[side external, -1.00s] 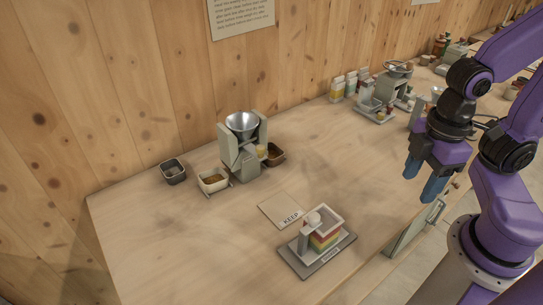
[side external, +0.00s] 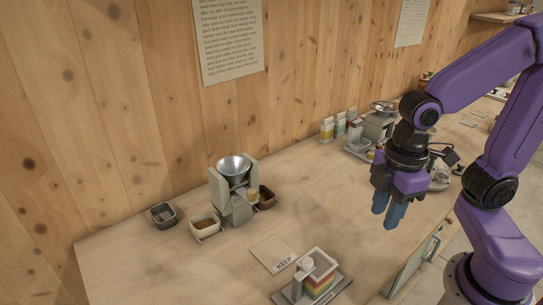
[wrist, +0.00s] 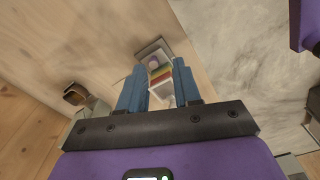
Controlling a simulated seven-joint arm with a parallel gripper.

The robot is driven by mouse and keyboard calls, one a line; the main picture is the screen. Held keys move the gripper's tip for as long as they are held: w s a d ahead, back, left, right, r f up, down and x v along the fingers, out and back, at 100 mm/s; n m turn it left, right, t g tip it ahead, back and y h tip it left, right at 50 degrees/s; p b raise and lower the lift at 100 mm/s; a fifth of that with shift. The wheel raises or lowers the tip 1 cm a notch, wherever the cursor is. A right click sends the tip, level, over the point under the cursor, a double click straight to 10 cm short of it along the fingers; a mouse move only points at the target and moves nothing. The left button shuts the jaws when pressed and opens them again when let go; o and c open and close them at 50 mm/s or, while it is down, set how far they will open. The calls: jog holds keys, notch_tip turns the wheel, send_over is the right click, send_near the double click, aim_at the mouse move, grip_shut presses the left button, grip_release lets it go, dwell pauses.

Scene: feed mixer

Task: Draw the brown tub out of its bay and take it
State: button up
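The brown tub (side external: 266,198) sits low at the right side of the feed mixer (side external: 219,200), which has a metal funnel on top. The mixer partly hides the tub, and how deep it sits in its bay cannot be told.
A pale tub with brown contents (side external: 205,226) stands at the mixer's left, and a dark grey tub (side external: 162,215) further left. A KEEP card (side external: 275,254) and a colour-banded scale (side external: 312,278) lie in front. Cartons (side external: 340,126) and another device stand behind. Bench between is clear.

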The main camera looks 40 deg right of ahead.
jog(key=w+a+n, duration=0.1)
jog(key=w+a, duration=0.2)
jog(key=w, duration=0.6)
jog(key=n, duration=0.4)
send_over(271, 198)
jog(key=s+a, duration=0.2)
jog(key=s, duration=0.2)
jog(key=shift+w+a+f, duration=0.1)
jog(key=shift+w+f, duration=0.05)
jog(key=shift+f, duration=0.2)
jog(key=f, duration=1.1)
jog(key=w+f, duration=0.1)
jog(key=f, duration=0.5)
jog(key=shift+f, duration=0.2)
grip_shut()
